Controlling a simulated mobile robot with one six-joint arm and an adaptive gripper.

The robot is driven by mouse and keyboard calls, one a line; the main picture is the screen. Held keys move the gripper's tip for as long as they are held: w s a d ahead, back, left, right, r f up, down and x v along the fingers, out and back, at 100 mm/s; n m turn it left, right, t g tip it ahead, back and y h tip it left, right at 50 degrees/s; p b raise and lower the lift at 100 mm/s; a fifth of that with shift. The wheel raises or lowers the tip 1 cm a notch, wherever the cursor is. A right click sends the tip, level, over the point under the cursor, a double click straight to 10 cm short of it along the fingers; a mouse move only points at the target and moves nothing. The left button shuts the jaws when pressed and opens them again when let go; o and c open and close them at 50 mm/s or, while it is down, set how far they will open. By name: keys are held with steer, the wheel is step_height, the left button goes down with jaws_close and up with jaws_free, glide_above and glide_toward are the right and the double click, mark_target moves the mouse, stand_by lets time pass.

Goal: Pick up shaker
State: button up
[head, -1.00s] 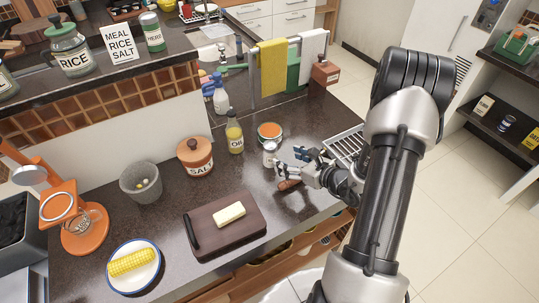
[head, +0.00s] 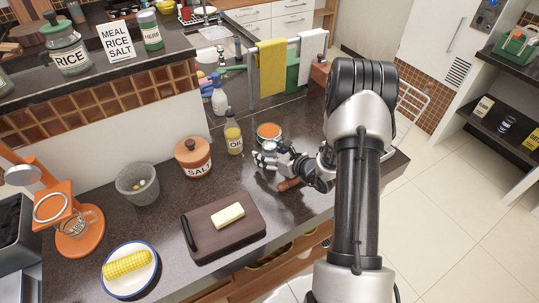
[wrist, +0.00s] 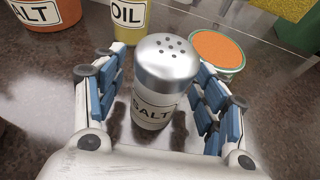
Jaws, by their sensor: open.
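The shaker (wrist: 160,85) is a small white salt shaker with a silver, holed top and a "SALT" label. In the wrist view it stands upright on the dark counter, between the two blue-padded fingers of my gripper (wrist: 158,100). The gripper is open, with a visible gap between the shaker and the pads on each side. In the head view my gripper (head: 266,159) is low over the counter, and it mostly hides the shaker.
An orange-filled bowl (head: 268,131) and an oil bottle (head: 234,137) stand just behind the shaker. A salt jar (head: 193,158) is to the left. A cutting board (head: 205,241) with butter lies in front. A brown-handled tool (head: 289,184) lies near my gripper.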

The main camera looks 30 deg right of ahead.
steer(key=shift+c, duration=0.4)
steer(key=c, duration=1.1)
steer(key=shift+r, duration=0.1)
steer(key=shift+c, duration=0.2)
